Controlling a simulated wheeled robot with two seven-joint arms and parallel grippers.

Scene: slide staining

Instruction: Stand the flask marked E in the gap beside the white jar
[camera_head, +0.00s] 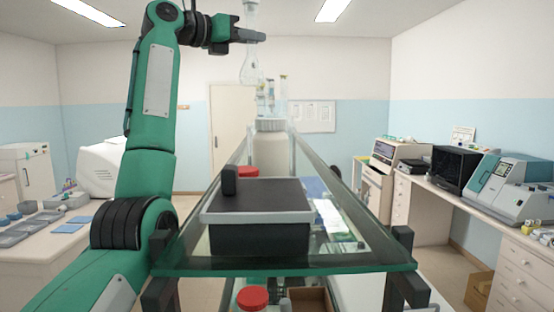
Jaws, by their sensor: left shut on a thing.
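My left gripper (256,36) is raised high in the head view and shut on the neck of a clear glass flask (249,72). The flask hangs upright in the air, its body below the fingers. I cannot read any letter on it. The white jar (271,155) with a pale lid stands farther back on the glass shelf (345,258), below the held flask in the picture. Other clear glassware (283,92) shows behind and above the jar's lid. The gap beside the jar cannot be made out clearly. My right gripper is not in view.
A dark box with a grey rim (258,196) fills the near part of the shelf. A red-capped container (247,172) is behind it. Another red cap (252,298) shows below the shelf. Benches with lab machines (512,187) stand along the right; trays (40,220) lie on the left bench.

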